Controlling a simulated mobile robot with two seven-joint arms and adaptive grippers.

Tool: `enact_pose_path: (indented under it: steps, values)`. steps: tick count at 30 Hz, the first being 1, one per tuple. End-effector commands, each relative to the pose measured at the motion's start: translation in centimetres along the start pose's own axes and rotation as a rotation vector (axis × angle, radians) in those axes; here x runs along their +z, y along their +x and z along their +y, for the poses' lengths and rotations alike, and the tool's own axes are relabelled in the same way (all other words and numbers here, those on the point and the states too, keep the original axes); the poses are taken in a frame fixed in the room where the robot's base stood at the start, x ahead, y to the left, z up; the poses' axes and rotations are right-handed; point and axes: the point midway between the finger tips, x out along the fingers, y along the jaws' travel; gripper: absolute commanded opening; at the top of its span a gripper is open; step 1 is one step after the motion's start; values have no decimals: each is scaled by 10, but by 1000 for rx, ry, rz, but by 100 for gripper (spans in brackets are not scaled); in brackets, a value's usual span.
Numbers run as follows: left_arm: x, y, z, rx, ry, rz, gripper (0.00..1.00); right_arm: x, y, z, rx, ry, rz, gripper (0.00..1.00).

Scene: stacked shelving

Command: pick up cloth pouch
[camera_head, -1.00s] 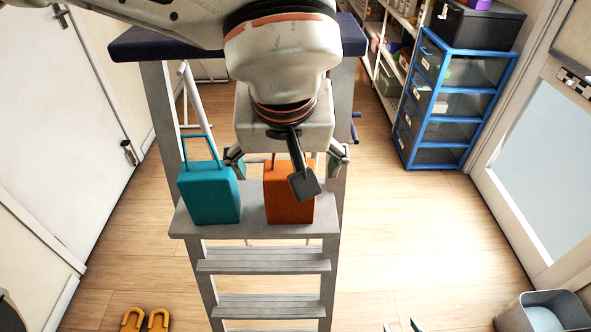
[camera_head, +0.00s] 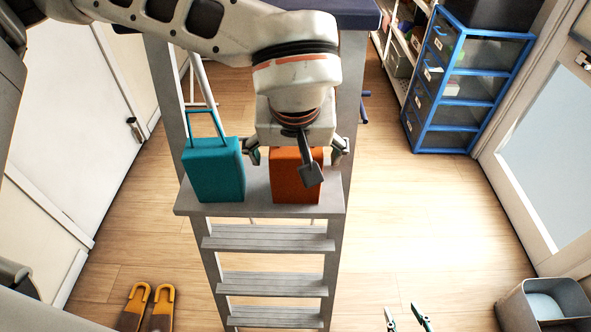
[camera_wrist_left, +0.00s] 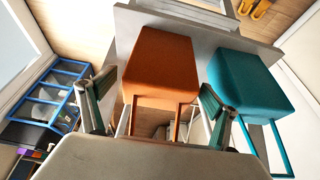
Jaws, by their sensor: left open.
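An orange pouch (camera_head: 288,176) with a loop handle stands on the ladder's grey step. It also shows in the left wrist view (camera_wrist_left: 163,70). A teal pouch (camera_head: 214,170) with an upright handle stands to its left on the same step; it is at the right in the left wrist view (camera_wrist_left: 248,82). My left gripper (camera_head: 296,152) is open at the orange pouch, one finger on each side of its handle end in the wrist view. I cannot tell whether the fingers touch it. My right gripper (camera_head: 406,318) shows only its two separated fingertips at the bottom edge.
The grey stepladder (camera_head: 262,240) has a dark blue top and side posts close to my left gripper. A blue-framed drawer unit (camera_head: 470,80) stands at the back right. Yellow slippers (camera_head: 150,305) and a grey bin (camera_head: 548,305) are on the floor.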

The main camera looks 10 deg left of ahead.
Motion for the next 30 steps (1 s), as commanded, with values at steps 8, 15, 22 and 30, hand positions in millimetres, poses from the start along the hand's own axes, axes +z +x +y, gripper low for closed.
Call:
enact_pose_path:
  steps: [8, 15, 22, 30]
  values:
    - [0, 0, 0, -1, 0, 0, 45, 1, 0, 1, 1, 0, -1, 40]
    - [0, -1, 0, -1, -1, 0, 45, 5, 1, 0, 0, 0, -8, 40]
    - [-11, -24, 0, 1, -3, 5, 45, 3, 0, 0, 0, 1, -8, 40]
    - [-30, -72, 0, 1, -3, 5, 45, -1, -4, -2, -5, 7, -5, 40]
